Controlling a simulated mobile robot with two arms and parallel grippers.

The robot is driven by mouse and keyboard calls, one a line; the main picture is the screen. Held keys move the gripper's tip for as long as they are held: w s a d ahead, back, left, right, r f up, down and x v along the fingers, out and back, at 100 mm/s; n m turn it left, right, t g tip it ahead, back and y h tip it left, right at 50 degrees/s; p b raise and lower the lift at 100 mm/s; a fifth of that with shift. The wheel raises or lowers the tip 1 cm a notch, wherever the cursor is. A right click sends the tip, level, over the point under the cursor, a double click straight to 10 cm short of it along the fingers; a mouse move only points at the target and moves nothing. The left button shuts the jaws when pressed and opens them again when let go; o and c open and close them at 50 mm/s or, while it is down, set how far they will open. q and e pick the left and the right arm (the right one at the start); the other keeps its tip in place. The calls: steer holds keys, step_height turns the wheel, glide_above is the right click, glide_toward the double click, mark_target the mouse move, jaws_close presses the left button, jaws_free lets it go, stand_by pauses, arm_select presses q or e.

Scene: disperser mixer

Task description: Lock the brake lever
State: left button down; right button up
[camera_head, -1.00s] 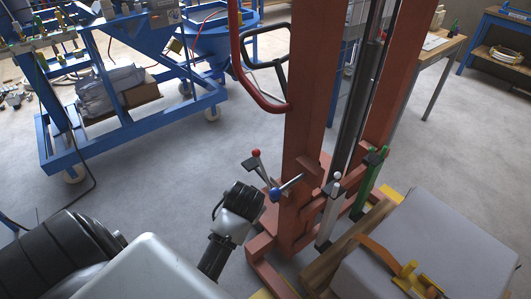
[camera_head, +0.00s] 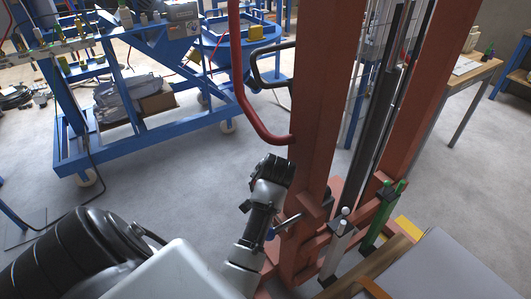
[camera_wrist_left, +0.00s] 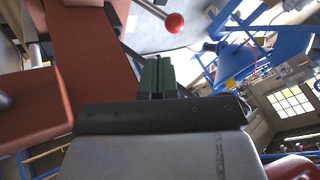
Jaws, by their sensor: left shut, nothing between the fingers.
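In the head view, the lever assembly on the red-brown frame (camera_head: 315,110) is mostly hidden behind my left arm. Only a metal lever end (camera_head: 291,221) shows beside the arm. In the left wrist view, a lever with a red ball knob (camera_wrist_left: 175,22) and a thin metal rod is above and slightly right of the fingers. I cannot tell which lever is the brake lever. My left gripper (camera_head: 273,168) is beside the frame's post. In the wrist view its dark fingers (camera_wrist_left: 157,75) are shut and empty, apart from the knob. My right gripper is not in view.
A red handle tube (camera_head: 248,110) and a black loop handle (camera_head: 268,68) project left of the post. A white-knobbed lever (camera_head: 340,235) and a green lever (camera_head: 378,222) stand at right. A blue cart (camera_head: 140,145) is behind. Open floor (camera_head: 190,190) lies between.

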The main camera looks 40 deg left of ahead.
arm_select(q)
steer(key=x, duration=0.9)
steer(key=shift+b, duration=0.4)
steer(key=shift+w+a+f, duration=0.25)
steer(key=shift+w+f, duration=0.05)
steer(key=shift+f, duration=0.15)
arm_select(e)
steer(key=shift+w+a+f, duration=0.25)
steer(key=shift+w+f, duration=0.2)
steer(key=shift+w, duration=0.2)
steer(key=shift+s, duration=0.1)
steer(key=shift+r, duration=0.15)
